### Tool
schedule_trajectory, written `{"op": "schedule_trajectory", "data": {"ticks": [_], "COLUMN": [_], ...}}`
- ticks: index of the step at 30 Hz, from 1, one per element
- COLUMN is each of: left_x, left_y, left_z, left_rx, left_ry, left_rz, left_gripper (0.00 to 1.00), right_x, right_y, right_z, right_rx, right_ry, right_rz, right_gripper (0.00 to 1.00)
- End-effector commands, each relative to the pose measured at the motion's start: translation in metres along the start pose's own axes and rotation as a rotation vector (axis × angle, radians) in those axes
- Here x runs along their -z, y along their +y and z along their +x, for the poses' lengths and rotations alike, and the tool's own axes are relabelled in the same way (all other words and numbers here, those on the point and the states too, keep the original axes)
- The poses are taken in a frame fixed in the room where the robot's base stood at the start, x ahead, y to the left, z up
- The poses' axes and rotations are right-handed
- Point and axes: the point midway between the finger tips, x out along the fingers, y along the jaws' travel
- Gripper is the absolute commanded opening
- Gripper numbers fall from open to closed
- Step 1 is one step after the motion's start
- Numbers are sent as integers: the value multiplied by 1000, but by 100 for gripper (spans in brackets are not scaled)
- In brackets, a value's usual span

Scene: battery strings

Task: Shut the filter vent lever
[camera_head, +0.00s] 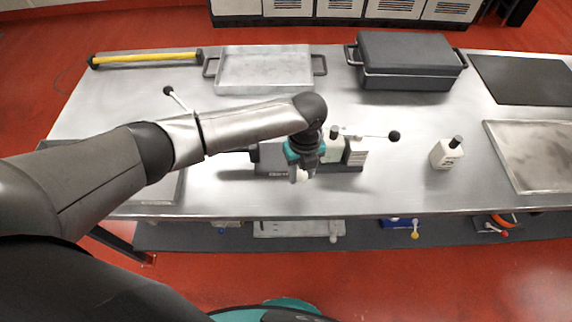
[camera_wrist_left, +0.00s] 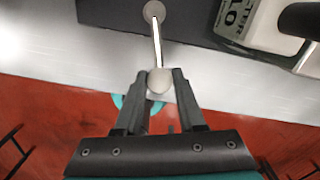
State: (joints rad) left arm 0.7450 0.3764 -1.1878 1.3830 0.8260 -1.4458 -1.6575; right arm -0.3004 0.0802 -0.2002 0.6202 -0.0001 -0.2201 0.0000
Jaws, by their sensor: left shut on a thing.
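A lever with a pale rounded knob (camera_wrist_left: 159,81) and a thin white rod (camera_wrist_left: 157,44) comes from a round pivot (camera_wrist_left: 153,11) on a dark base in the left wrist view. My left gripper (camera_wrist_left: 159,76) is shut on the knob, one finger on each side. In the head view my left gripper (camera_head: 301,168) is over the front of the grey unit (camera_head: 272,155) on the table, with the pale knob (camera_head: 299,177) at its fingertips. My arm hides much of the unit. My right gripper is not in view.
White bottles (camera_head: 355,152) stand in the unit, and a black-knobbed lever (camera_head: 393,136) reaches right from it. Another black-knobbed lever (camera_head: 169,90) is behind my arm. A loose bottle (camera_head: 446,154), a metal tray (camera_head: 265,70) and a dark case (camera_head: 405,62) are on the table.

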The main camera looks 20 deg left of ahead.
Motion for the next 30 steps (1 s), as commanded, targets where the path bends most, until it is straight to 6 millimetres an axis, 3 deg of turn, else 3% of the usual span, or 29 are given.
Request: {"op": "schedule_trajectory", "data": {"ticks": [8,20,30], "left_x": [0,-2,-2], "left_y": [-3,-15,-16], "left_z": [-1,-1,-1], "left_rx": [3,3,3], "left_ry": [0,-1,-1], "left_rz": [-24,-205,-218], "left_gripper": [0,0,0], "right_x": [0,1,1], "right_y": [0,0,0], "right_z": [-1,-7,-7], "right_rx": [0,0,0], "right_ry": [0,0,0], "right_rz": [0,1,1], "right_gripper": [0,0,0]}}
